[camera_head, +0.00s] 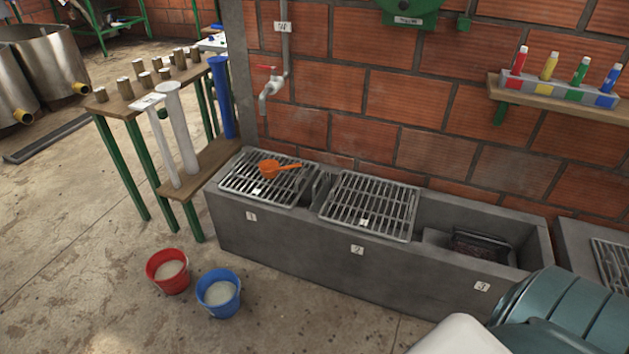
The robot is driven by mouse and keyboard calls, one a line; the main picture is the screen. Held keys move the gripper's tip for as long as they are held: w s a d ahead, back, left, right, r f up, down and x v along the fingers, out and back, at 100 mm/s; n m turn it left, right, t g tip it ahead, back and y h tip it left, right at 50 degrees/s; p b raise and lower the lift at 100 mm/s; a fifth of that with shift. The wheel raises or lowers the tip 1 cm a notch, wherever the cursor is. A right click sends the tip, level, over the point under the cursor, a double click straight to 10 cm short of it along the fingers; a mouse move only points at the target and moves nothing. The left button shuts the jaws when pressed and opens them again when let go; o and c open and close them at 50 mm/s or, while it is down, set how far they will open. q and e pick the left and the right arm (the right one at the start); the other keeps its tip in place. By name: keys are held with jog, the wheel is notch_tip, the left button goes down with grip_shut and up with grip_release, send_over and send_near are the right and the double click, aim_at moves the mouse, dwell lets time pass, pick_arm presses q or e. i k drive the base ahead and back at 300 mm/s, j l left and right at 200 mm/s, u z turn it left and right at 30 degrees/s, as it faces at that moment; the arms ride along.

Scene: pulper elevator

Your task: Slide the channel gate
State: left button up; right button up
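A long grey concrete channel (290,243) runs along the brick wall, with labels 1, 2 and 3 on its front. A small upright grey plate (321,186) stands between the grates of sections 1 and 2; it looks like the channel gate. Its lower part is hidden inside the channel, and I cannot tell how far it is slid. Neither of my grippers shows in the head view.
Metal grates cover section 1 (267,178) and section 2 (370,206); an orange scoop (270,169) lies on the first. Section 3 is open, with a dark mesh basket (480,247) inside. Red (168,272) and blue (218,293) buckets stand in front. A tap (270,88) hangs above.

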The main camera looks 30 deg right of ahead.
aim_at(317, 202)
jog(key=i+l, duration=0.25)
jog(key=i, duration=0.15)
jog(key=i+l+z, duration=0.15)
jog(key=i+l, duration=0.35)
jog(key=i, duration=0.3)
jog(key=l+z, duration=0.05)
